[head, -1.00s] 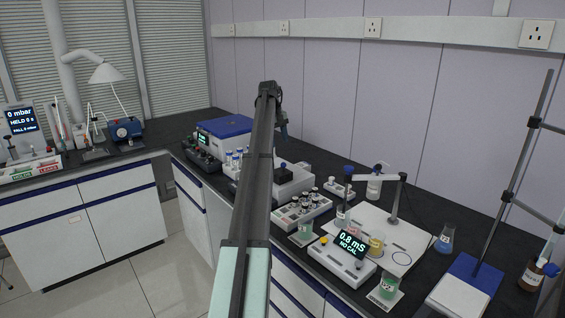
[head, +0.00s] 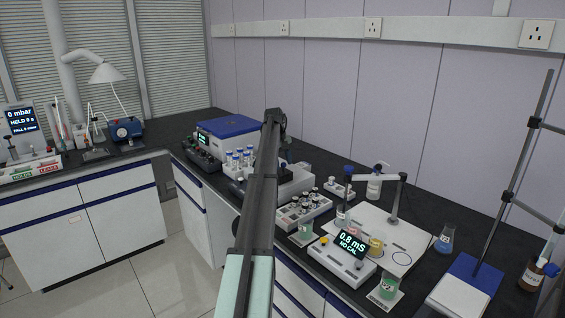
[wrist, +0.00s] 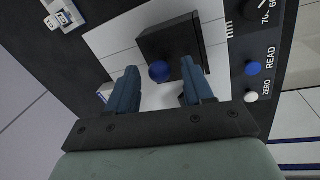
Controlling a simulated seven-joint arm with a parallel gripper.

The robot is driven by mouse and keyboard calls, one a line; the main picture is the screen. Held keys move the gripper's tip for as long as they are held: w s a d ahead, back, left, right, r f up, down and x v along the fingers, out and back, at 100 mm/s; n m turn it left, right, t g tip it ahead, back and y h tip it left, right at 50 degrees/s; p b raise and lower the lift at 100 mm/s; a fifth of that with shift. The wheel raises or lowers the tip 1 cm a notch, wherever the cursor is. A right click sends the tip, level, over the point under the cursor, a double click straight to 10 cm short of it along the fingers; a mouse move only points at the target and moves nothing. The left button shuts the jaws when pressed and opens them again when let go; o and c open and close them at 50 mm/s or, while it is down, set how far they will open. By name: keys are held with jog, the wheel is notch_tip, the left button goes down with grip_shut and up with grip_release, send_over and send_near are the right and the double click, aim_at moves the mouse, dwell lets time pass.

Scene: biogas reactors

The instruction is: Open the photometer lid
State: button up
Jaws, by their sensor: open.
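The photometer (wrist: 125,55) is a white instrument with a black side panel. It fills much of the wrist view, and part of its white body (head: 298,181) shows in the head view, right of my arm. Its lid (wrist: 180,38) is a dark square block that looks closed, with a round blue knob (wrist: 160,71) near its edge. My gripper (wrist: 160,74) is open above the lid, with its two blue fingers on either side of the knob in the picture. I cannot tell how far above the knob the fingertips are. In the head view my arm hides the lid.
The photometer panel has a blue READ button (wrist: 253,68), a white ZERO button (wrist: 251,97) and a dial (wrist: 262,10). In the head view, a vial rack (head: 304,211) stands in front and a blue-topped box (head: 228,125) behind. A conductivity meter (head: 342,262) sits nearer.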

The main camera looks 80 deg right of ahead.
grip_shut()
dwell(0.4)
